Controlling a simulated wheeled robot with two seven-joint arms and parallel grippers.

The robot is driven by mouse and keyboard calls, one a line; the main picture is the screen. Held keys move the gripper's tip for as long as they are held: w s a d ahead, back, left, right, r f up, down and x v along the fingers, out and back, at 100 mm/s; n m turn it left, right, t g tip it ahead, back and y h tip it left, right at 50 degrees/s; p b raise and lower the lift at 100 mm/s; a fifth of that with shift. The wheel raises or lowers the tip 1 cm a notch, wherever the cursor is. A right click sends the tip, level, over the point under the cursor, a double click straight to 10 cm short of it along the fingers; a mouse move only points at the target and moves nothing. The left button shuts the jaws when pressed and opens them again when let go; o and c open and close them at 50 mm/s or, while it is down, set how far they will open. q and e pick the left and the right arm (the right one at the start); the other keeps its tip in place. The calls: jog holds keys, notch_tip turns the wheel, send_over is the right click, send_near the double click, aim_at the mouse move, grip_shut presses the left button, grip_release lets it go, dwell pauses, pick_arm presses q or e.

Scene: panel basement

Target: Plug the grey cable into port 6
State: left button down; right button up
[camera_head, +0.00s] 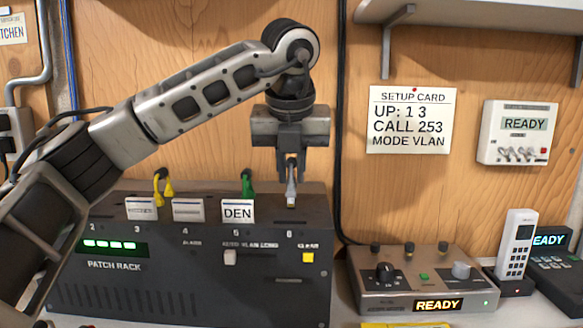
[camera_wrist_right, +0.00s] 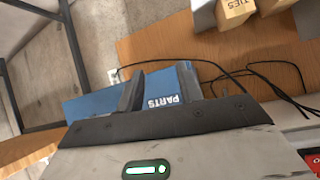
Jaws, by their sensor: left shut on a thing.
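My left gripper (camera_head: 291,168) is shut on the grey cable (camera_head: 291,190) and holds its plug pointing down over the right part of the patch rack (camera_head: 190,285). The rack's front carries the number 6 (camera_head: 289,234) just below the plug. The port itself is hard to make out, and I cannot tell whether the plug tip touches the rack. A yellow cable (camera_head: 163,187) and a green cable (camera_head: 247,183) stand at the rack's top, left of the gripper. My right gripper (camera_wrist_right: 160,88) shows in the right wrist view, its fingers apart with nothing between them.
A DEN tag (camera_head: 238,211) stands on the rack's top edge. Right of the rack are a control box (camera_head: 375,300) reading READY and a handset (camera_head: 516,245). A setup card (camera_head: 411,120) hangs behind. A blue PARTS bin (camera_wrist_right: 90,108) lies beyond my right gripper.

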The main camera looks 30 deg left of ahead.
dwell(0.5)
pick_arm(q)
jog(key=shift+f+b, duration=0.75)
jog(key=shift+f, duration=0.15)
dwell(2.0)
jog(key=c, duration=0.9)
grip_release()
